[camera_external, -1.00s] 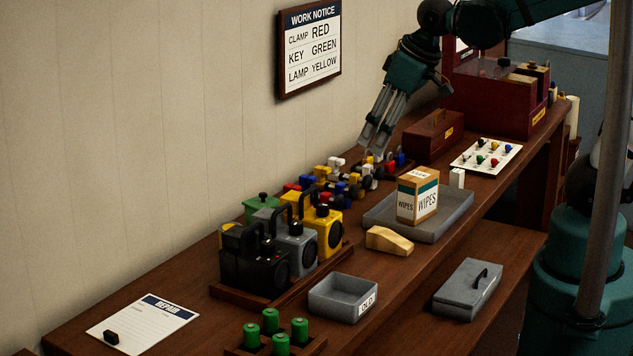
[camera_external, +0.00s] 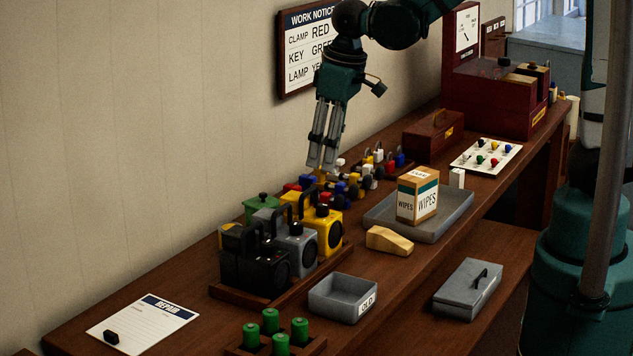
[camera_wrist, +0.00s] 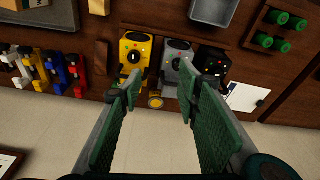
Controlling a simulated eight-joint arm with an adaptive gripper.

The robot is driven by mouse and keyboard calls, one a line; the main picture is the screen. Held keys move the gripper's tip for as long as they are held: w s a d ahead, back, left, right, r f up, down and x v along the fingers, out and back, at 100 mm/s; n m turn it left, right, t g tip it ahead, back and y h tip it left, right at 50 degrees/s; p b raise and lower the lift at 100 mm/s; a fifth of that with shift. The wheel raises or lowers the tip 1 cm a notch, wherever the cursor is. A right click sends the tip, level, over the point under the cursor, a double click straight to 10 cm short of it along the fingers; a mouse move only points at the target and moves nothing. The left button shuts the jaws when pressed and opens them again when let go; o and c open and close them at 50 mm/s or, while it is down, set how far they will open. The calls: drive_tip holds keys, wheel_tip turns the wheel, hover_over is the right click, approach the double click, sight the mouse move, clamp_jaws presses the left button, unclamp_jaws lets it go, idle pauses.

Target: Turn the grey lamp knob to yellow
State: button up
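The grey lamp (camera_external: 297,252) stands between the yellow lamp (camera_external: 330,232) and the black lamp (camera_external: 250,272) in a wooden tray. It has a dark round knob (camera_external: 296,230) near its top; its setting is too small to read. In the wrist view, the grey lamp (camera_wrist: 178,62) is ahead of my fingers, with the yellow lamp (camera_wrist: 134,55) on its left and the black lamp (camera_wrist: 211,65) on its right. My gripper (camera_external: 322,169) is open and empty, above the wall side of the bench, beyond the lamps. Its two fingers (camera_wrist: 160,88) are apart in the wrist view.
A grey bin (camera_external: 342,298) and a wooden wedge (camera_external: 388,240) lie in front. A work notice (camera_external: 300,50) hangs on the wall.

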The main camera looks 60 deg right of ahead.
drive_tip(key=g+p, duration=0.2)
approach(296, 223)
drive_tip(key=shift+a+f+n+p, duration=0.1)
drive_tip(key=shift+f+n+p, duration=0.3)
drive_tip(key=shift+f, duration=0.05)
drive_tip(key=shift+f, duration=0.15)
drive_tip(key=shift+f, duration=3.75)
drive_tip(key=c, duration=0.9)
